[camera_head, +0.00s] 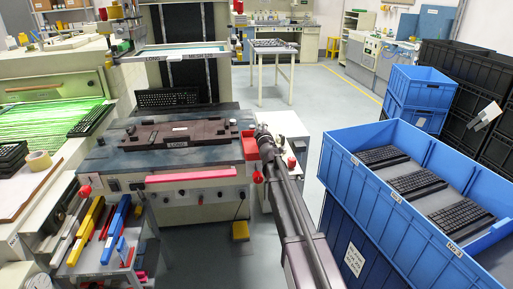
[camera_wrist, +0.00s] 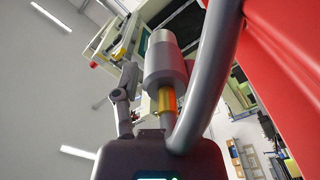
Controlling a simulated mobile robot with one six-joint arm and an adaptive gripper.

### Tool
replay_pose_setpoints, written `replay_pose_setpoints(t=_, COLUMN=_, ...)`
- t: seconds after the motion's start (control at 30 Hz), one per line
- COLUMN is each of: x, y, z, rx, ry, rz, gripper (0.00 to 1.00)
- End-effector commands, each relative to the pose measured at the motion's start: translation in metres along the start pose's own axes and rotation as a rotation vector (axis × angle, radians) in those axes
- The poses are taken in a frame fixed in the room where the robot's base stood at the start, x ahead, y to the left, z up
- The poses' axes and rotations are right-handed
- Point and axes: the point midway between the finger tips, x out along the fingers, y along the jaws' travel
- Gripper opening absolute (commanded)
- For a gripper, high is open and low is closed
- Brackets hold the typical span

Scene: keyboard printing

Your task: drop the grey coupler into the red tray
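The grey coupler (camera_wrist: 167,62), a stubby metal cylinder with a lighter end, shows in the wrist view in front of my gripper (camera_wrist: 160,85). My gripper is shut on it, with one dark finger along its left side; the other finger is hidden behind a thick grey curved tube. An orange-yellow part shows just below the coupler. The red tray (camera_head: 250,146) sits at the right end of the machine table in the head view. My gripper (camera_head: 263,136) is close beside it there. A large red surface (camera_wrist: 285,65) fills the right of the wrist view, very near.
The machine table (camera_head: 125,160) carries a dark fixture (camera_head: 180,133). A small white cabinet (camera_head: 290,128) with red knobs stands just right of the tray. Blue crates with keyboards (camera_head: 365,185) stand at the right. Open floor (camera_head: 310,90) lies behind.

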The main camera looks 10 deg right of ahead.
Motion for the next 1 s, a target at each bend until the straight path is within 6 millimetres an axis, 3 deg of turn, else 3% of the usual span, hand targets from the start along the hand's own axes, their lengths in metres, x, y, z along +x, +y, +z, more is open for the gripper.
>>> replay_pose_setpoints(t=0.57, x=-0.003, y=-0.001, z=-0.001, rx=0.0, ry=0.001, rz=-0.001, gripper=0.84)
replay_pose_setpoints(t=0.77, x=-0.019, y=-0.001, z=-0.001, rx=0.0, ry=0.001, rz=-0.001, gripper=0.84)
replay_pose_setpoints(t=1.0, x=-0.054, y=-0.001, z=-0.001, rx=0.0, ry=0.001, rz=-0.001, gripper=0.84)
